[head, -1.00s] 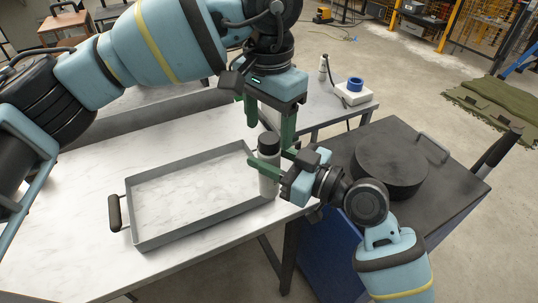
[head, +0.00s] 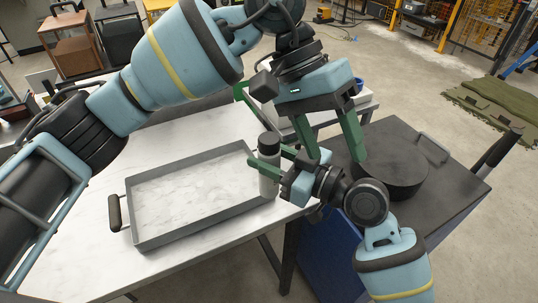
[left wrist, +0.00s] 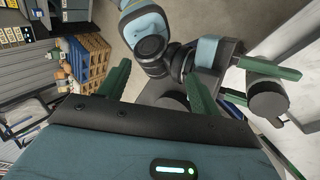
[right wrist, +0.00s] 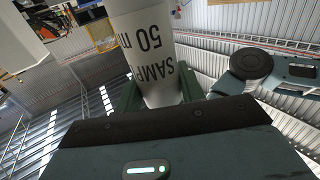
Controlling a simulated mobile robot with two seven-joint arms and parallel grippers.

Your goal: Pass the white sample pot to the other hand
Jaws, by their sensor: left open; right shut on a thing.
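The white sample pot (head: 268,183) has a dark lid and is upright at the right end of the tray in the head view. My right gripper (head: 275,165) is shut on it; in the right wrist view the pot (right wrist: 148,50) stands between the green fingers, with black lettering on its side. My left gripper (head: 334,150) is open and empty, to the right of the pot and above my right wrist. In the left wrist view its fingers (left wrist: 158,88) are apart, with the pot (left wrist: 278,122) off to the right, outside them.
A grey metal tray (head: 190,226) with dark handles lies on the white table (head: 60,230). A dark cart (head: 450,195) with a round black object (head: 388,168) stands at the right. A white device (head: 368,97) is behind my left gripper, partly hidden.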

